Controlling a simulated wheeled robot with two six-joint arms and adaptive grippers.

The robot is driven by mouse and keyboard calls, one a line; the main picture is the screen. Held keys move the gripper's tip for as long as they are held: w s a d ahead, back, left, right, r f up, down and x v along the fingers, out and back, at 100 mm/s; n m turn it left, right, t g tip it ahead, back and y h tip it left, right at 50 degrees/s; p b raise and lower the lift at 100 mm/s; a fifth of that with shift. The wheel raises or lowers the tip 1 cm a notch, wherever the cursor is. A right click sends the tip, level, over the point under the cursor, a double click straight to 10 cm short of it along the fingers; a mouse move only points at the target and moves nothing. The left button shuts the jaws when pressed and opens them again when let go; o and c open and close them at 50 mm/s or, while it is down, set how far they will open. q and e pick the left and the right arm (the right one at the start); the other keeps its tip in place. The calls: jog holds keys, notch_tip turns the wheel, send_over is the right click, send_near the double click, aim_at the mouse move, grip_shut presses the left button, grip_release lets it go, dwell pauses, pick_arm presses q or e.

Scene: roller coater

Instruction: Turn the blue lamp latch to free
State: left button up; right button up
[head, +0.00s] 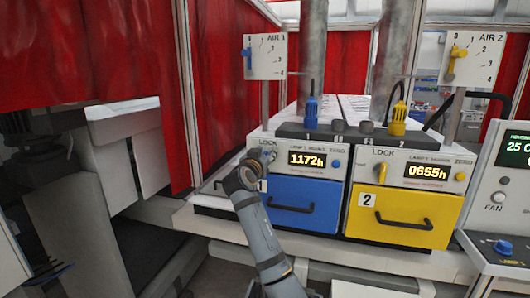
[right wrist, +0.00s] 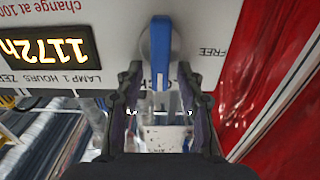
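The blue lamp latch (right wrist: 161,48) is a narrow blue bar on a round grey base on the lamp 1 panel (head: 343,161). In the right wrist view, which is upside down, it points at the LOCK lettering; FREE is printed to the right. My right gripper (head: 264,158) is at the panel beside the 1172h display, and in the head view it hides the latch. In the right wrist view its fingers (right wrist: 160,78) are open, one on each side of the bar's end, with gaps visible on both sides. My left gripper is not in view.
The blue drawer (head: 291,192) is below lamp 1. The yellow lamp 2 unit (head: 404,218) stands to its right. A blue plug (head: 311,108) and a yellow plug (head: 398,118) stand on the ledge above. Red curtains (head: 90,48) hang at the left.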

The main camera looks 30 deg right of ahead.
grip_shut()
jog(key=shift+f, duration=0.1)
jog(key=shift+a+n, duration=0.1)
jog(key=shift+n, duration=0.3)
jog(key=f+n+p, duration=0.1)
jog(key=n+p, duration=0.1)
jog(key=n, duration=0.3)
jog(key=w+a+f+n+p, duration=0.1)
jog(key=n+p, duration=0.1)
jog(key=n, duration=0.4)
jog(key=w+a+f+n+p, duration=0.1)
jog(key=n+p, duration=0.2)
jog(key=n, duration=0.3)
jog(key=shift+w+f, duration=0.1)
jog(key=shift+d+n, duration=0.1)
jog(key=shift+n, duration=0.2)
dwell(0.3)
